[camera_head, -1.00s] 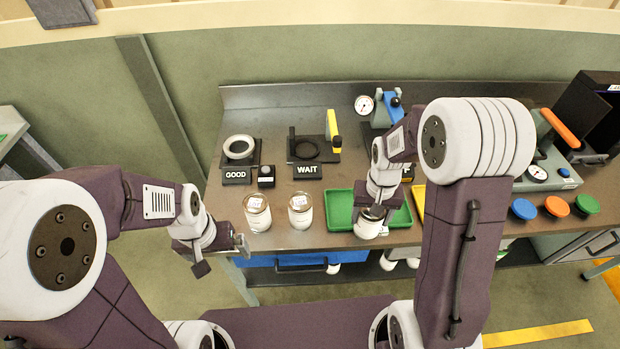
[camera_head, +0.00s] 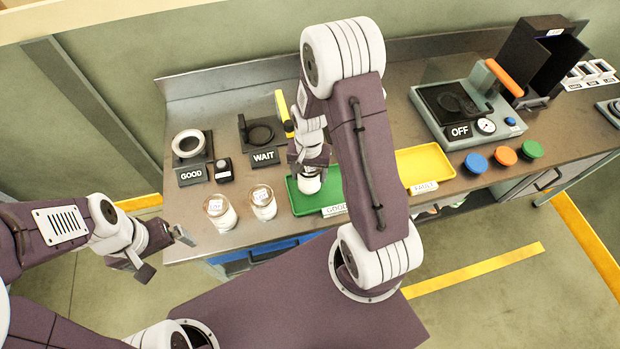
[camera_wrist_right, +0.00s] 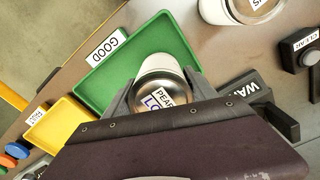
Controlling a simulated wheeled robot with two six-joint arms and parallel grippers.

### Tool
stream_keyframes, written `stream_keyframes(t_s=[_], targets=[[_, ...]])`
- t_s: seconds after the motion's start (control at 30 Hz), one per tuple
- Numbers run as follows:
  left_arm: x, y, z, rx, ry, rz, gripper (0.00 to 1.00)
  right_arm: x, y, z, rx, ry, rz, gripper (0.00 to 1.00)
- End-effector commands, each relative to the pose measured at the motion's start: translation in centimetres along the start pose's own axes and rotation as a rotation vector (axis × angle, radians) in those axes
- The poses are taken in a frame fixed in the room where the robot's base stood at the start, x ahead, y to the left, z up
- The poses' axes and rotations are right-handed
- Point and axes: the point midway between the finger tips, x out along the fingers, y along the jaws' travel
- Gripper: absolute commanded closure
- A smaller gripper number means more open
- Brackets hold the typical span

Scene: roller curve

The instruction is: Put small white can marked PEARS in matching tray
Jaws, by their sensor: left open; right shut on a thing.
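The small white can marked PEARS (camera_wrist_right: 160,82) is between the fingers of my right gripper (camera_wrist_right: 155,95), which is shut on it. In the head view the can (camera_head: 310,184) is over the left part of the green tray labelled GOOD (camera_head: 300,204); I cannot tell if it touches the tray. The yellow tray labelled FAULT (camera_head: 428,163) lies to the right, partly behind my right arm; it also shows in the right wrist view (camera_wrist_right: 62,124). My left gripper (camera_head: 168,252) is open and empty, off the bench's front left side.
Two white jars (camera_head: 220,212) (camera_head: 263,204) stand left of the green tray. Behind them are the GOOD stand (camera_head: 193,160) and WAIT stand (camera_head: 262,140). A press marked OFF (camera_head: 458,112) and blue, orange and green buttons (camera_head: 505,156) are at the right.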

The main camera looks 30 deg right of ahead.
Motion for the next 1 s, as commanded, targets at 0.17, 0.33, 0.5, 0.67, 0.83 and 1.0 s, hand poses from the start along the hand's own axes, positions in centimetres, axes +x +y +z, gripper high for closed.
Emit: stream_keyframes(t_s=[0.17,0.33,0.5,0.67,0.83,1.0], targets=[[-0.4,0.0,0.0,0.000,0.000,0.000,0.00,2.8,0.1,0.2,0.000,-0.005,0.003,0.97],[-0.4,0.0,0.0,0.000,0.000,0.000,0.00,3.1,0.0,0.0,-0.001,0.000,0.000,0.97],[-0.1,0.0,0.0,0.000,0.000,0.000,0.00,3.4,0.0,0.1,-0.001,-0.001,0.000,0.97],[-0.2,0.0,0.0,0.000,0.000,0.000,0.00,3.4,0.0,0.1,-0.001,-0.002,0.001,0.12],[-0.2,0.0,0.0,0.000,0.000,0.000,0.00,3.4,0.0,0.1,-0.001,-0.002,0.001,0.12],[-0.3,0.0,0.0,0.000,0.000,0.000,0.00,2.8,0.0,0.0,-0.001,0.000,0.000,0.12]])
